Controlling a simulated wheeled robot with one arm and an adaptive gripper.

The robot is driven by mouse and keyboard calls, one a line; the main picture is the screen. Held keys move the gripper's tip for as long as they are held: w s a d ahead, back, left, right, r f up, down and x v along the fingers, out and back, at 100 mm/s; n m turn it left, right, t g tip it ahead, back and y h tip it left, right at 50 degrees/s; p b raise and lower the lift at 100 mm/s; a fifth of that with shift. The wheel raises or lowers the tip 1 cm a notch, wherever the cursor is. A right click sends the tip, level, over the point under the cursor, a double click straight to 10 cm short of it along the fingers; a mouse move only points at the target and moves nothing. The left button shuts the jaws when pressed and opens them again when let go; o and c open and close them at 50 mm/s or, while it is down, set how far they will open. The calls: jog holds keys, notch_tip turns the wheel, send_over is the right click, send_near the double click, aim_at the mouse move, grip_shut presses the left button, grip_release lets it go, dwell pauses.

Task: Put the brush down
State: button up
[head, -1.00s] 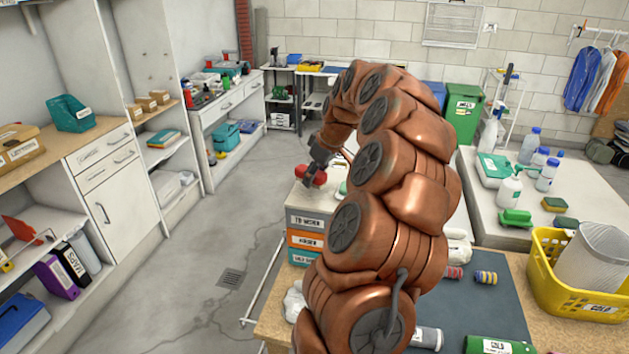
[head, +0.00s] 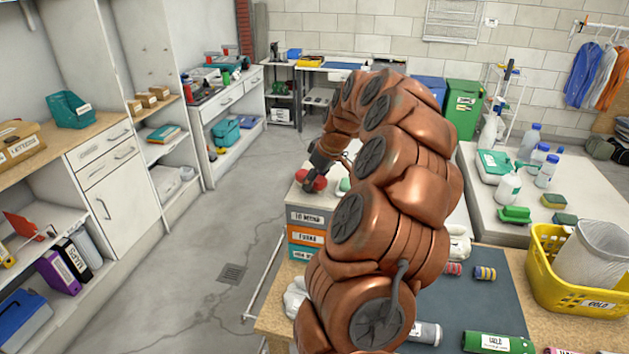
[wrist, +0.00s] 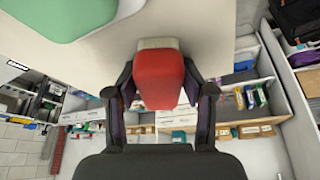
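The brush has a red body and pale bristles. In the head view the brush (head: 312,181) is at the top of a small labelled drawer stack (head: 306,216). In the wrist view the brush (wrist: 160,80) lies between my two fingers, with its bristle end toward the pale top surface. My gripper (wrist: 161,84) appears shut on its sides. In the head view my gripper (head: 316,168) is just above the stack, partly hidden by my arm. Whether the bristles bear on the surface is hard to tell.
A green and white item (wrist: 65,15) lies close by on the same top. A workbench with a grey mat (head: 480,310) and a yellow basket (head: 548,285) is at the front right. Shelving (head: 95,170) lines the left, with open floor (head: 190,290) between.

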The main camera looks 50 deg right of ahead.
jog(key=shift+o, duration=0.6)
jog(key=shift+f, duration=0.1)
jog(key=shift+r+p, duration=0.4)
jog(key=shift+r, duration=0.15)
jog(key=b+v, duration=0.4)
jog(key=v, duration=0.7)
jog(key=shift+s+r, duration=0.15)
jog(key=shift+r, duration=0.15)
